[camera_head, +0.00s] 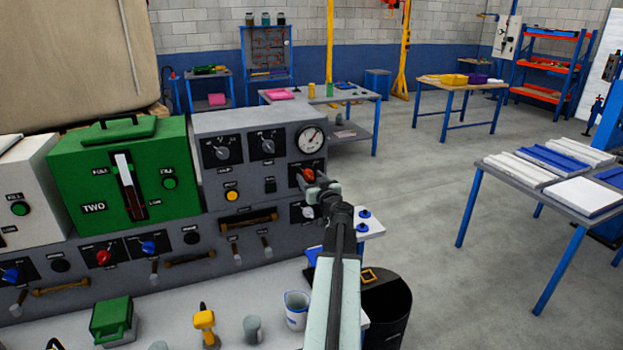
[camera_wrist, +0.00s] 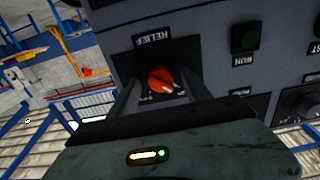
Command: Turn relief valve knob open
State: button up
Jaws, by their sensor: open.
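The relief valve knob (camera_wrist: 162,80) is orange-red with a pale pointer mark and sits on a black plate under the label RELIEF in the wrist view. In the head view the knob (camera_head: 308,174) shows on the right part of the grey panel, partly covered by my gripper. My gripper (camera_wrist: 160,88) is open, with one finger on each side of the knob in the wrist view. I cannot tell whether the fingers touch it. My gripper (camera_head: 312,184) is at the panel face in the head view.
A pressure gauge (camera_head: 311,139) is just above the knob. The bench below holds a white-blue cup (camera_head: 297,309) and a yellow tool (camera_head: 205,322).

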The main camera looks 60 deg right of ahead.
jog(key=c, duration=1.2)
jog(key=shift+d, duration=0.4)
grip_shut()
jog(key=shift+a, duration=0.35)
jog(key=shift+m, duration=0.5)
jog(key=m, duration=0.3)
jog(key=shift+m, duration=0.4)
jog(key=m, duration=0.3)
jog(key=shift+m, duration=0.3)
jog(key=m, duration=0.5)
jog(key=shift+a, duration=0.1)
jog(key=shift+s+m, duration=0.1)
jog(key=shift+m, duration=2.2)
